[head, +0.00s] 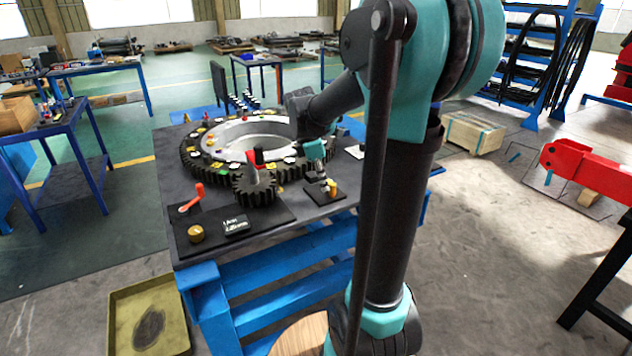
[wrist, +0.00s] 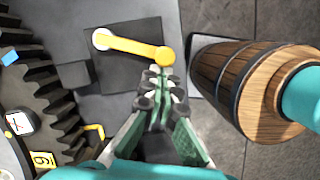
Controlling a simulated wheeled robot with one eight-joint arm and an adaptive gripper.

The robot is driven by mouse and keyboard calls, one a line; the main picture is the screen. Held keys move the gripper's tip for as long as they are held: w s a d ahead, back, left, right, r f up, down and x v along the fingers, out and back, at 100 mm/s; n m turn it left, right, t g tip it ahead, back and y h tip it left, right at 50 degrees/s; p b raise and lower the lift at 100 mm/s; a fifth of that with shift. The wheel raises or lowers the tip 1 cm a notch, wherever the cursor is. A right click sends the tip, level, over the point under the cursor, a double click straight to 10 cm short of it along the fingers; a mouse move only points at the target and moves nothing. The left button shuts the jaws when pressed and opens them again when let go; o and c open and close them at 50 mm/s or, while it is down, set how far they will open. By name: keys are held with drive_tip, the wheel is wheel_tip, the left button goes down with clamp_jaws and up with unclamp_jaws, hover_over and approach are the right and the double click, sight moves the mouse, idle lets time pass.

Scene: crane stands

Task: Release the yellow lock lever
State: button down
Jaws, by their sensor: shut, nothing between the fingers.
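The yellow lock lever (wrist: 138,47) lies across a dark square plate (wrist: 118,72) in the wrist view, its pale pivot at the left and its rounded knob at the right. In the head view the lever (head: 332,187) shows small on its plate at the table's right side. My gripper (wrist: 158,82) is shut and empty. In the wrist view its fingertips sit just below the lever's knob end; I cannot tell whether they touch it. In the head view my gripper (head: 318,176) is just above and left of the lever.
A large toothed ring (head: 192,165) and a small gear (head: 256,190) are left of my gripper. The blue table frame (head: 260,318) is below.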

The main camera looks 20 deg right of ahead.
drive_tip(key=shift+s+d+n+t, duration=0.3)
drive_tip(key=shift+d+n, duration=0.45)
drive_tip(key=shift+n, duration=0.25)
drive_tip(key=shift+s+d, duration=0.1)
drive_tip(key=shift+d, duration=0.4)
drive_tip(key=shift+a, duration=0.35)
drive_tip(key=a, duration=0.3)
drive_tip(key=shift+s, duration=0.25)
drive_tip(key=shift+s+a+r, duration=0.15)
drive_tip(key=shift+a+r, duration=0.25)
drive_tip(key=shift+r, duration=0.3)
drive_tip(key=v, duration=0.8)
drive_tip(key=shift+r, duration=0.25)
drive_tip(key=shift+s, duration=0.1)
